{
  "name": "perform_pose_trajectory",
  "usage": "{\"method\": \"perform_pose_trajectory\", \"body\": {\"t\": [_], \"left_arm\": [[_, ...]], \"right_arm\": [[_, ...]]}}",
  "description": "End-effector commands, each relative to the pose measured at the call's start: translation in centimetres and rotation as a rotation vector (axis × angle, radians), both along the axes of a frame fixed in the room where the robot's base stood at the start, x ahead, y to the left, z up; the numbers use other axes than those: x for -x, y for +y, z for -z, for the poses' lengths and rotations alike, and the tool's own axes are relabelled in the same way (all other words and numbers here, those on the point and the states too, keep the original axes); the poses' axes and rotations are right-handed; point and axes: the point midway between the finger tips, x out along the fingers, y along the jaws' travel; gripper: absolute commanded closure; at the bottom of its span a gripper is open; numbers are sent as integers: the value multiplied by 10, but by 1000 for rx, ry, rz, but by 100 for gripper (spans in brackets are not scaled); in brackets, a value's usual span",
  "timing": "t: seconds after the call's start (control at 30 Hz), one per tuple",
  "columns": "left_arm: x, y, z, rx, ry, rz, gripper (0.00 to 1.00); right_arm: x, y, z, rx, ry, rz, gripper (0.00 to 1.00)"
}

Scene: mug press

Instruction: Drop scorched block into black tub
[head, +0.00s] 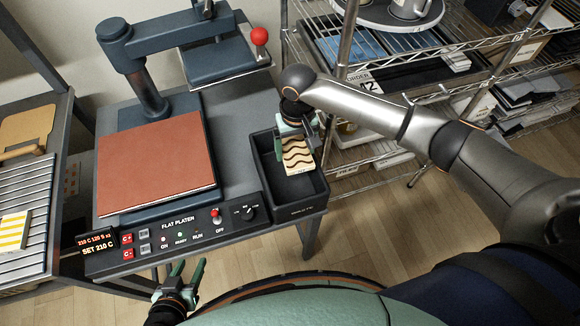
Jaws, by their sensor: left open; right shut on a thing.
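The black tub (313,198) is set at the right end of the press table. My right gripper (298,140) is over the tub and shut on the scorched block (299,157), a pale slab with dark wavy bands. The block hangs over the tub's opening; I cannot tell how far its lower edge is from the tub floor. The gripper hides the block's top edge. My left gripper (183,281) is open and empty, low in front of the control panel.
A flat press with a brown-red pad (155,158) fills the table's left part, its upper plate swung aside with a red knob (259,36). The control panel (180,233) runs along the front. Wire shelves (400,100) stand at right. A rack with a yellow-striped block (13,232) is at left.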

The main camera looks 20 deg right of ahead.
Motion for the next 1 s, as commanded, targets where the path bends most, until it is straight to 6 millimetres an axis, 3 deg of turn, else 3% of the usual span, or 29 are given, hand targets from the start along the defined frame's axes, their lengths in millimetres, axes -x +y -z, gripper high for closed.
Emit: {"method": "perform_pose_trajectory", "body": {"t": [0.27, 0.8, 1.0], "left_arm": [[0, 0, 8, -1, 0, -1, 50], [0, 1, 69, -1, 0, -1, 50], [0, 1, 72, -1, 1, -1, 50]], "right_arm": [[-10, 4, 5, 5, -4, 0, 72], [-10, 3, 56, 5, -5, 0, 72], [-10, 3, 57, 5, -5, 0, 72]]}}
